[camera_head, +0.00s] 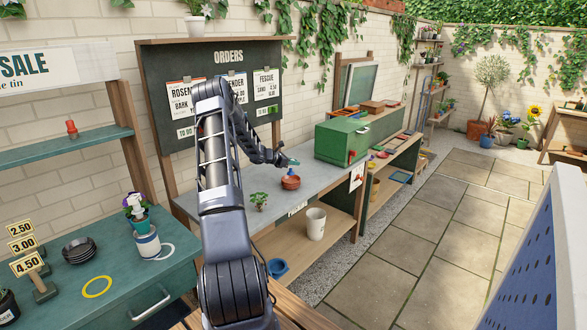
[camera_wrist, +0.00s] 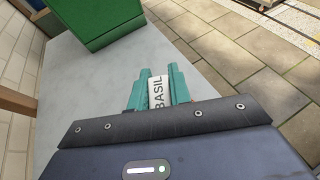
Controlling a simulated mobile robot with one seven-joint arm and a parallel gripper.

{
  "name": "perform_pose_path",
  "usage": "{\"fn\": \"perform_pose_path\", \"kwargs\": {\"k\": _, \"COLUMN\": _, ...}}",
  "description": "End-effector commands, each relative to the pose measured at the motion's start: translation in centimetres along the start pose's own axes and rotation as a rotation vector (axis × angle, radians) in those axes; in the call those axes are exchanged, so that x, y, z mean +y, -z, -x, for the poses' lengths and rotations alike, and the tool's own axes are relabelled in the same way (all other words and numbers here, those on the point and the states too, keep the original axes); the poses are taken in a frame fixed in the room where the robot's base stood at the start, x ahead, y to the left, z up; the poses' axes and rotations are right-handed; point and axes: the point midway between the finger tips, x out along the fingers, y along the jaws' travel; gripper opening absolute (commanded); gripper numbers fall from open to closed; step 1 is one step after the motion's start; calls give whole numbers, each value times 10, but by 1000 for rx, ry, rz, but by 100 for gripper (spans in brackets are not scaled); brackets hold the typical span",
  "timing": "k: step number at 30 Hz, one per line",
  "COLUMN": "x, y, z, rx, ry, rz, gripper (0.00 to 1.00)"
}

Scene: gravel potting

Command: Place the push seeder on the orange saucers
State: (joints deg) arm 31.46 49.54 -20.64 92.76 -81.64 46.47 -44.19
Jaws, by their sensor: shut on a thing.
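My gripper (camera_wrist: 157,85) is shut on a narrow white piece lettered BASIL (camera_wrist: 157,91), which stands between its teal fingers. I cannot tell whether this piece is the push seeder. In the head view my gripper (camera_head: 291,162) is just above the orange saucers (camera_head: 290,183), which look stacked on the grey bench. A gap seems to show between the gripper and the saucers.
A green box (camera_head: 341,142) stands on the bench (camera_head: 225,190), right of the saucers. A small leafy plant (camera_head: 259,200) is at the bench's front edge. A white bucket (camera_head: 316,224) is on the lower shelf.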

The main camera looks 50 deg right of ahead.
Motion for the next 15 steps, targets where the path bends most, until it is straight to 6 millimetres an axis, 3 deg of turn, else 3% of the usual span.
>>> {"fn": "perform_pose_path", "kwargs": {"k": 6, "x": 0, "y": 24, "z": -10, "rx": 0, "ry": 0, "rz": 2, "gripper": 0}}
{"fn": "perform_pose_path", "kwargs": {"k": 15, "x": 0, "y": 26, "z": -11, "rx": 0, "ry": 0, "rz": 1, "gripper": 0}}
